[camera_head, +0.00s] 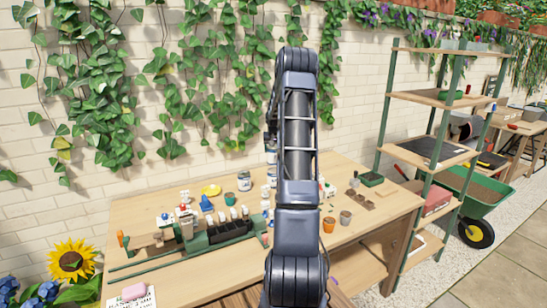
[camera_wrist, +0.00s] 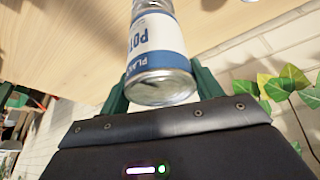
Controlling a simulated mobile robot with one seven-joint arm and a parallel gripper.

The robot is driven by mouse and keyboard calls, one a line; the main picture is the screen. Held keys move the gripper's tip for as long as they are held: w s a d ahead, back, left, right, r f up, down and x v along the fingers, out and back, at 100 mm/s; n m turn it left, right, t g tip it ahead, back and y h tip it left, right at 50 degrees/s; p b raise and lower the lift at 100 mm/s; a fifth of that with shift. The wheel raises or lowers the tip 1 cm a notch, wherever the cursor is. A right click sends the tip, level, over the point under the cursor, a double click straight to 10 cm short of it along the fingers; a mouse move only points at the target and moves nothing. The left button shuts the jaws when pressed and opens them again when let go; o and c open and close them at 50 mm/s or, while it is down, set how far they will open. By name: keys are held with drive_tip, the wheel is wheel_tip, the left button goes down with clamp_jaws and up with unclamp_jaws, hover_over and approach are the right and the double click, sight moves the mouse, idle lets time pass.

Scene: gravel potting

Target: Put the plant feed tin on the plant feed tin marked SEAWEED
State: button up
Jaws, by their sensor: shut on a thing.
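In the wrist view, my gripper (camera_wrist: 161,88) has its green fingers shut on a plant feed tin (camera_wrist: 158,48). This tin has a white and blue label reading "PLA..." and "POT..." in part, with bare metal at its near end. In the head view, my arm hides most of the gripper. A white and dark tin (camera_head: 244,180) stands toward the back of the table, left of my arm. More tin shapes (camera_head: 271,176) show one above the other right beside the arm, partly covered. Their labels are too small to read, so I cannot tell which is marked SEAWEED.
An ivy-covered wall stands behind. A shelf rack (camera_head: 434,102) stands at the right.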

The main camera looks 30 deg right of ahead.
drive_tip(key=shift+f, duration=2)
drive_tip(key=o, duration=1.2)
drive_tip(key=shift+f, duration=0.15)
drive_tip(key=v, duration=1.2)
drive_tip(key=s+a+r+n, duration=0.1)
drive_tip(key=s+a+r, duration=0.7)
drive_tip(key=s+a, duration=0.3)
drive_tip(key=s+a+r+n, duration=0.1)
drive_tip(key=s+a+r, duration=0.6)
drive_tip(key=s+a, duration=0.35)
drive_tip(key=s+a+n, duration=0.1)
drive_tip(key=s+a, duration=0.2)
drive_tip(key=s, duration=0.5)
drive_tip(key=s+a+f+y, duration=0.1)
drive_tip(key=s+a, duration=0.3)
drive_tip(key=s, duration=0.5)
drive_tip(key=s+a+f+n, duration=0.1)
drive_tip(key=s+a, duration=0.3)
drive_tip(key=s, duration=0.5)
drive_tip(key=shift+f+n+t+y, duration=0.25)
drive_tip(key=shift+n+t+y, duration=0.05)
drive_tip(key=shift+y, duration=0.1)
